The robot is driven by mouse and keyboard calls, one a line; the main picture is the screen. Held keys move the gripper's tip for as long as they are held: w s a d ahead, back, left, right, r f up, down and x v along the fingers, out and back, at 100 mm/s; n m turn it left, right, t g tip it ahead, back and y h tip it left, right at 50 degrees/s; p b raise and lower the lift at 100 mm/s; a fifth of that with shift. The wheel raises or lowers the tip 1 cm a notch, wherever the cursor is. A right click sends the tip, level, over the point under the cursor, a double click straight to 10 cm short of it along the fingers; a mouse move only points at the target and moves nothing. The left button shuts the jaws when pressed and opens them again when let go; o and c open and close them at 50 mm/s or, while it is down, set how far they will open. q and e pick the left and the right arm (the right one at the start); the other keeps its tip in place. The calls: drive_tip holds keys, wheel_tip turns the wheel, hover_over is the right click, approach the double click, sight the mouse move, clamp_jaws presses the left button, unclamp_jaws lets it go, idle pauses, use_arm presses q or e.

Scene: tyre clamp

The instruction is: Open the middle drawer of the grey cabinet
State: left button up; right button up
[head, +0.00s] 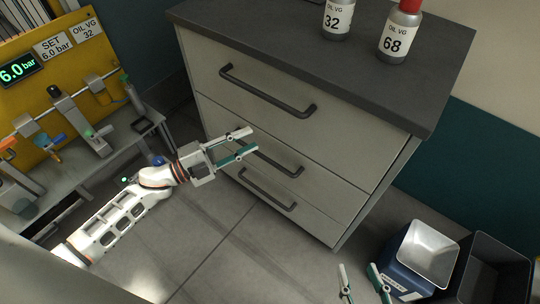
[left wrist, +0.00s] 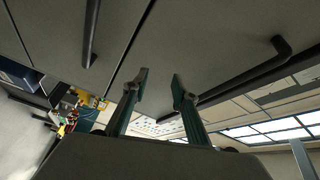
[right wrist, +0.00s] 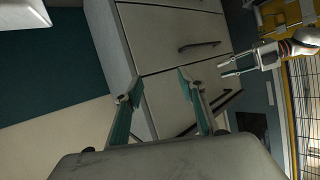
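The grey cabinet (head: 300,130) has three stacked drawers, all looking closed. The middle drawer's dark bar handle (head: 284,165) is partly hidden behind my left gripper (head: 252,140). That gripper is open, with its fingers over the left part of the handle in the head view. In the left wrist view a dark handle (left wrist: 245,76) runs behind the right finger of my left gripper (left wrist: 160,76). I cannot tell whether the fingers straddle a bar. My right gripper (head: 358,268) is open and empty at the bottom of the head view, apart from the cabinet.
The top drawer handle (head: 268,92) is above, and the bottom drawer handle (head: 267,190) below. Two oil bottles (head: 337,18) (head: 399,34) stand on the cabinet top. Bins (head: 425,252) (head: 490,268) stand at lower right. A yellow panel (head: 50,95) and bench are left. Floor before the cabinet is clear.

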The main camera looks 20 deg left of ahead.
sight(263, 156)
use_arm(q)
drive_tip(key=w+a+f+m+g+h+b, duration=0.1)
drive_tip(key=a+f+m+g+b, duration=0.15)
drive_tip(key=f, duration=0.35)
drive_tip(key=a+f+m+g+b, duration=0.1)
drive_tip(key=f+m+g+b, duration=0.2)
drive_tip(key=f+m+g, duration=0.15)
drive_tip(key=x, duration=0.4)
drive_tip(key=b+x, duration=0.1)
drive_tip(key=x, duration=0.3)
drive_tip(key=shift+w+a+f, duration=0.15)
drive_tip(key=shift+w+f, duration=0.1)
drive_tip(key=shift+w, duration=0.2)
use_arm(e)
drive_tip(key=a+f+m, duration=0.1)
drive_tip(key=s+a+f+m, duration=0.1)
drive_tip(key=f, duration=0.1)
drive_tip(key=shift+a+f+y, duration=0.2)
drive_tip(key=shift+a+y, duration=0.05)
drive_tip(key=shift+y, duration=0.05)
use_arm(q)
clamp_jaws()
